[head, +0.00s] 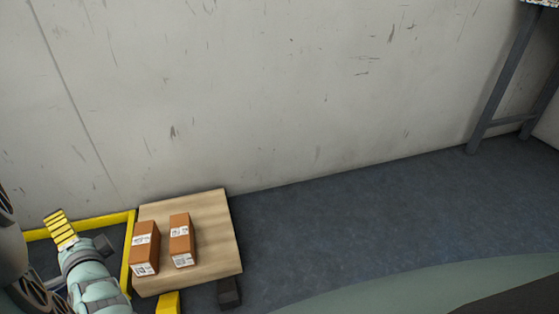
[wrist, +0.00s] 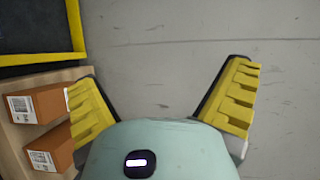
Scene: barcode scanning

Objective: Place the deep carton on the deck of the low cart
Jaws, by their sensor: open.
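Two brown cartons with white labels, a left one (head: 145,248) and a right one (head: 181,240), stand apart on a pale wooden deck (head: 215,225), which seems to be the low cart. I cannot tell which is the deep carton. In the wrist view, two cartons, an upper one (wrist: 52,101) and a lower one (wrist: 60,148), show at the left, partly behind a finger. My gripper (wrist: 163,78) is open and empty, its yellow ridged fingers wide apart before the bare wall. In the head view, my gripper (head: 62,230) is left of the deck.
A yellow frame (head: 128,255) runs along the deck's left side and toward the wall. A dark block (head: 229,291) and a yellow piece (head: 168,302) show at the deck's front edge. The grey floor (head: 350,225) to the right is clear. A metal-legged stand (head: 500,90) is at far right.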

